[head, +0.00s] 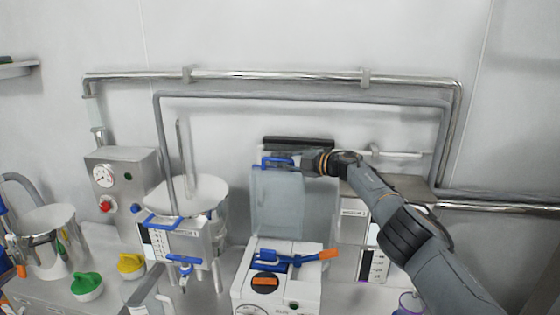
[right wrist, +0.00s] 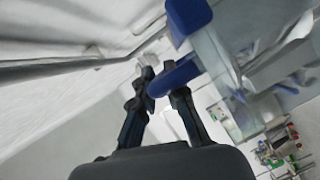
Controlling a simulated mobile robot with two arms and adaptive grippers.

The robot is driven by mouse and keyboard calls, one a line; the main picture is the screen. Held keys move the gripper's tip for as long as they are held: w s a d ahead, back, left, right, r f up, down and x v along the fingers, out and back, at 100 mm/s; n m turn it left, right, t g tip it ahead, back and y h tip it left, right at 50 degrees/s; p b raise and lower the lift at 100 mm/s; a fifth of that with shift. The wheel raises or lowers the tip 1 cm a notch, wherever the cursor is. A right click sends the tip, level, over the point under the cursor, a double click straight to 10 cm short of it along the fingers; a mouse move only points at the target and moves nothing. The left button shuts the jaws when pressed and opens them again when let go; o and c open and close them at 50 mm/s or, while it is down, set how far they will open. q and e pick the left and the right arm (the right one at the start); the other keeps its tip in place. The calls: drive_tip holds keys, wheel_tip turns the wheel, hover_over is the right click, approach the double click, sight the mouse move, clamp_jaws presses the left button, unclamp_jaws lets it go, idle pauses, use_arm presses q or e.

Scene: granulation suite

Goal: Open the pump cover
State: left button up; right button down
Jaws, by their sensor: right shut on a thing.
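The pump cover (head: 277,203) is a translucent grey panel standing upright at the back of the white pump (head: 250,278), so it is raised. A blue handle (head: 272,162) sits at its top edge. My right gripper (head: 298,162) is at that handle, reaching in from the right, and is shut on it. In the right wrist view, the fingers of my right gripper (right wrist: 163,84) close around the blue handle (right wrist: 178,75), with the clear cover (right wrist: 222,62) beyond. The pump's front shows a dark round head with an orange bar (head: 265,282). My left gripper is not in view.
Blue clamps and an orange-tipped lever (head: 328,254) lie over the pump top. A steel vessel on a stand (head: 190,195) and a gauge box (head: 122,175) stand left. A cabinet with a display (head: 375,265) stands right. Pipes (head: 270,76) run along the wall.

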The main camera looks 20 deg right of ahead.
drive_tip(key=shift+f, duration=0.2)
drive_tip(key=c, duration=1.7)
unclamp_jaws()
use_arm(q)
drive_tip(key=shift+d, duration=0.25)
use_arm(e)
drive_tip(key=shift+o, duration=0.2)
drive_tip(key=shift+d, duration=0.1)
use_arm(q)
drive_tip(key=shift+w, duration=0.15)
use_arm(e)
drive_tip(key=shift+s+r, duration=0.1)
drive_tip(key=v, duration=1.2)
drive_tip(key=shift+d+f, duration=0.1)
drive_tip(key=shift+f, duration=0.1)
